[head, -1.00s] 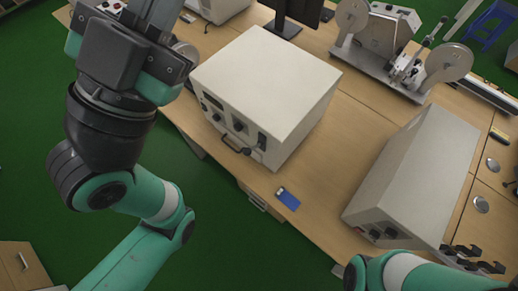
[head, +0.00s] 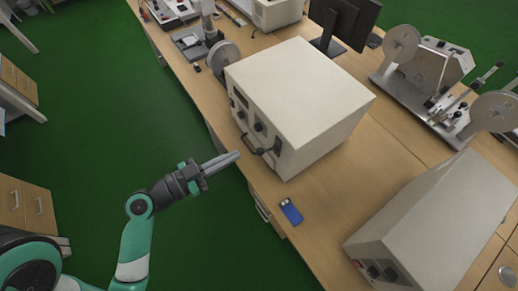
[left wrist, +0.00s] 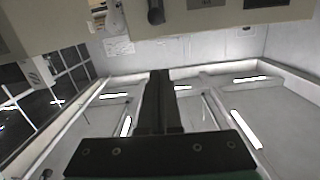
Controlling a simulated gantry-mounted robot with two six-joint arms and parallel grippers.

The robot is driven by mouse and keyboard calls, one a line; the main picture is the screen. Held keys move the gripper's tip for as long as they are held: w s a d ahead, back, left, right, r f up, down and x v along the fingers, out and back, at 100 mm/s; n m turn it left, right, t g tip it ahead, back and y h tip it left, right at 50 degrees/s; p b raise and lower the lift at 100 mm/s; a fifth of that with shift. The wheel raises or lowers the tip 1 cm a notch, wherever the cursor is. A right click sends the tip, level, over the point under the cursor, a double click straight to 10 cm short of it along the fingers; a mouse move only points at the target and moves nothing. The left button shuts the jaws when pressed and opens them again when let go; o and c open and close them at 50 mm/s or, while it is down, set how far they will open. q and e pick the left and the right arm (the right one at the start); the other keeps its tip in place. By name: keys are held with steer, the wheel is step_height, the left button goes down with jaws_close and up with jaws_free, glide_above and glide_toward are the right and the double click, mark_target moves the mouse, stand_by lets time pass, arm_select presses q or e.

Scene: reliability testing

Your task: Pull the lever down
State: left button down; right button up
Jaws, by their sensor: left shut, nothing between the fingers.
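A large off-white box (head: 300,88) stands on the wooden table. Its front panel carries dark knobs and a black handle-like lever (head: 252,147) low on the front. My left gripper (head: 236,156) comes in from the lower left, with its fingers together and empty. Its tips are just left of the lever in the head view; I cannot tell if they touch it. In the left wrist view the shut fingers (left wrist: 159,85) point up at the edge of a pale panel, where a dark knob-like part (left wrist: 155,12) sticks out. My right gripper is not in view.
A blue object (head: 291,212) lies near the table's front edge. A second grey-white box (head: 435,225) stands at the right. A monitor (head: 345,20) and a machine with reels (head: 440,75) stand behind. Bare table (head: 335,190) lies between the boxes.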

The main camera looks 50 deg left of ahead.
arm_select(q)
glide_above(260, 152)
steer(key=shift+f+b, duration=0.25)
steer(key=shift+b, duration=0.05)
steer(key=shift+s+a+f+b, duration=0.2)
steer(key=shift+f+b, duration=0.25)
steer(key=shift+f, duration=0.55)
steer(key=shift+s+a+f+b, duration=0.1)
steer(key=shift+s+f+b, duration=0.25)
steer(key=shift+f, duration=0.65)
steer(key=shift+d, duration=0.1)
